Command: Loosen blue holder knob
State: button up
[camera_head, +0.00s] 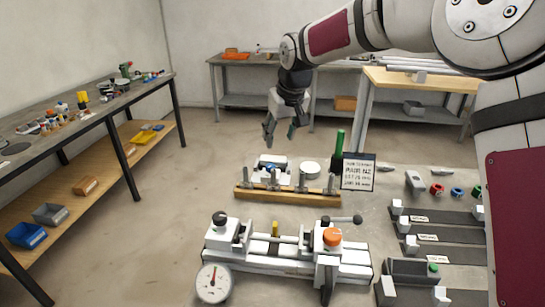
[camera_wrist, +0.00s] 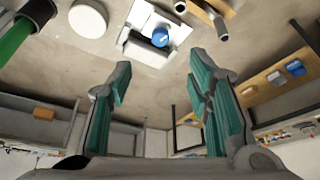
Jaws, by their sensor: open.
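The blue knob (camera_wrist: 160,37) sits on a white holder block (camera_wrist: 136,42) at the top middle of the wrist view. In the head view the white holder (camera_head: 264,161) stands behind a wooden rail, and its knob is small and hard to make out. My gripper (camera_head: 281,131) is in the air above and behind the holder. In the wrist view my gripper (camera_wrist: 158,82) has its two teal-padded fingers wide apart with nothing between them. The knob lies beyond the fingertips, apart from them.
A wooden rail (camera_head: 285,197) with several upright metal posts lies in front of the holder. A white round disc (camera_head: 310,168), a green cylinder (camera_head: 340,143) and a sign (camera_head: 358,174) stand to the right. A white jig with an orange knob (camera_head: 332,236) and dial gauge (camera_head: 213,284) is nearer.

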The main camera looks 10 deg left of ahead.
aim_at(271, 166)
jog(key=x, duration=1.4)
jog(key=shift+w+a, duration=0.1)
jog(key=shift+w, duration=0.15)
jog(key=shift+r, duration=0.1)
jog(key=shift+c, duration=0.5)
grip_shut()
